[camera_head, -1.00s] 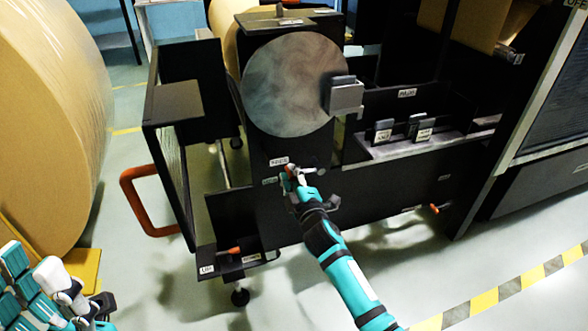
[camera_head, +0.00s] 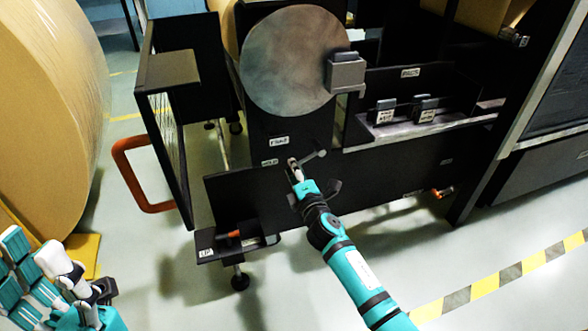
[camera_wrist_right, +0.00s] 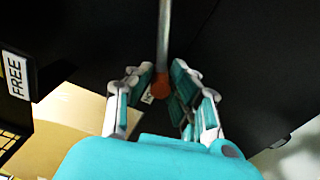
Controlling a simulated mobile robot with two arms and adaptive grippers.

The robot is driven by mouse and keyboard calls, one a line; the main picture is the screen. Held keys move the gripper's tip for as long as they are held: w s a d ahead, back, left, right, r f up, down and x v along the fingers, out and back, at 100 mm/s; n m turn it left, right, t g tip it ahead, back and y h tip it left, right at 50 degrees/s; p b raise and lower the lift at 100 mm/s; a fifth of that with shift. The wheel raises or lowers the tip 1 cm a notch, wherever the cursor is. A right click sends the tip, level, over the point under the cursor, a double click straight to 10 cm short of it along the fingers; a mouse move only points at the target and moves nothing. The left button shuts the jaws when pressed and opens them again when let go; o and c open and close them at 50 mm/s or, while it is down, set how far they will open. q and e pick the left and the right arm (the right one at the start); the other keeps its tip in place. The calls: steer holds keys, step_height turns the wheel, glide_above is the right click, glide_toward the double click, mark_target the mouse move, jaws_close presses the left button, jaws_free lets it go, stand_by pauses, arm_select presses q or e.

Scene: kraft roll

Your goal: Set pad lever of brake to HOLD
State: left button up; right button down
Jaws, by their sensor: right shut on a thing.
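The brake's pad lever is a grey metal rod (camera_wrist_right: 163,40) with an orange-red knob (camera_wrist_right: 160,86). My right gripper (camera_head: 295,168) is shut on the knob end, with a finger on each side in the right wrist view. In the head view the fingers mostly hide the knob. The lever runs left from its pivot (camera_head: 321,153), and its gripped end is about level with the HOLD label (camera_head: 270,162). The FREE label (camera_head: 279,141) is above that; it also shows in the right wrist view (camera_wrist_right: 15,76). My left gripper (camera_head: 104,291) is low at left, away from the brake.
A grey disc (camera_head: 295,60) stands above the lever on the dark frame. A shelf with grey blocks (camera_head: 424,109) is to the right. An orange handle (camera_head: 127,178) juts out left, beside a large kraft roll (camera_head: 45,110). Open floor lies in front.

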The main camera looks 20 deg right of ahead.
steer(key=shift+f, duration=0.1)
steer(key=c, duration=1.2)
jaws_free()
steer(key=shift+f, duration=0.1)
steer(key=shift+s, duration=0.15)
steer(key=s, duration=1.1)
steer(key=shift+s+d, duration=0.25)
steer(key=shift+s, duration=0.15)
